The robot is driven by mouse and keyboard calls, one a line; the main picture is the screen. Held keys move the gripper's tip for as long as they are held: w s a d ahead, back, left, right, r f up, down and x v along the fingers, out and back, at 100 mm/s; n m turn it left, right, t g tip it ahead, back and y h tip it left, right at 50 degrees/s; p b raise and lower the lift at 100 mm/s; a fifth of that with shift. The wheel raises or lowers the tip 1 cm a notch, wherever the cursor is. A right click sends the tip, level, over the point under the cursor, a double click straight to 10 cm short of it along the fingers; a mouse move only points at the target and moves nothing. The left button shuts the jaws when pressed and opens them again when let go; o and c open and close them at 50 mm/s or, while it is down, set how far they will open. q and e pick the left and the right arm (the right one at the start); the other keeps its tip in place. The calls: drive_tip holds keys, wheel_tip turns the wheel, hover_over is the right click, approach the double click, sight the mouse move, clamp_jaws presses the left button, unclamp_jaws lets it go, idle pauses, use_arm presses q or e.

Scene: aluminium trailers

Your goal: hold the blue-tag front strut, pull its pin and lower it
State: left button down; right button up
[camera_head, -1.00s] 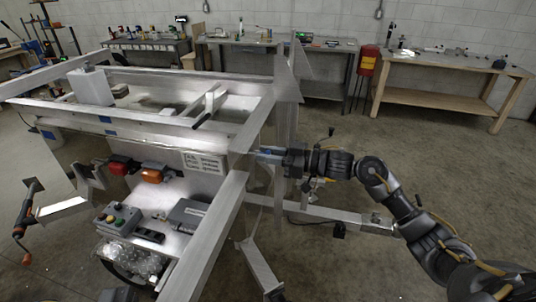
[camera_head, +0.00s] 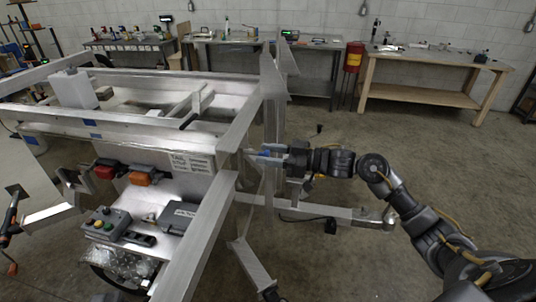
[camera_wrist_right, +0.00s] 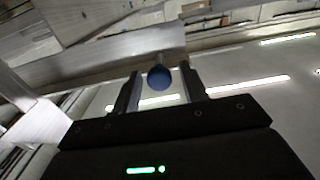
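My right gripper (camera_head: 268,154) is beside the upright metal post (camera_head: 269,105) at the trailer's near right corner. In the right wrist view a round blue knob (camera_wrist_right: 158,76) on a short pale stem sits between the two fingers. Gaps show on both sides of the knob, so the gripper looks open around it. A pale metal bar (camera_wrist_right: 110,58) runs behind the knob. A sloping bar (camera_head: 197,238) and a lower hanging bar (camera_head: 251,263) stand near the post. I cannot tell which bar is the blue-tag strut. My left gripper is not in view.
The aluminium trailer frame (camera_head: 150,119) fills the left, with a button box (camera_head: 106,224) and red and orange lamps (camera_head: 143,178) at its near end. A low beam (camera_head: 345,216) sticks out right below my right gripper. Open floor lies right; workbenches (camera_head: 425,98) line the back wall.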

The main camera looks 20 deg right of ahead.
drive_tip(key=v, duration=1.2)
drive_tip(key=shift+f, duration=0.1)
